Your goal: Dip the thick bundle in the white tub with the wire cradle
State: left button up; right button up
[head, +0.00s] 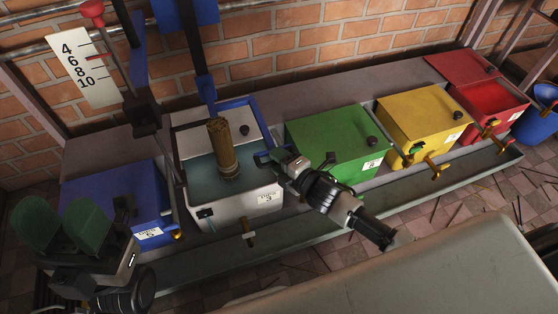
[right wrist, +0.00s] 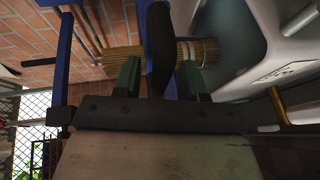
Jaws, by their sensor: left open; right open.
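The thick brown bundle (head: 222,150) stands nearly upright in the white tub (head: 240,208), its lower end in the dark liquid. A pale band circles it near the liquid; I cannot make out the cradle wires. A blue frame (head: 250,108) runs along the tub's back and right side. My right gripper (head: 268,158) is open at the tub's right rim. In the right wrist view its green fingers (right wrist: 160,78) stand either side of a dark bar (right wrist: 158,40), with the bundle (right wrist: 130,60) behind. My left gripper (head: 65,222) is open and empty at lower left.
A blue tub (head: 110,205) stands left of the white one; green (head: 335,140), yellow (head: 420,115) and red (head: 490,98) tubs stand right. A scale board (head: 85,68) and a red-knobbed lever (head: 92,8) are at upper left. A pale surface (head: 400,270) fills the front right.

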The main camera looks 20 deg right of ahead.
grip_shut()
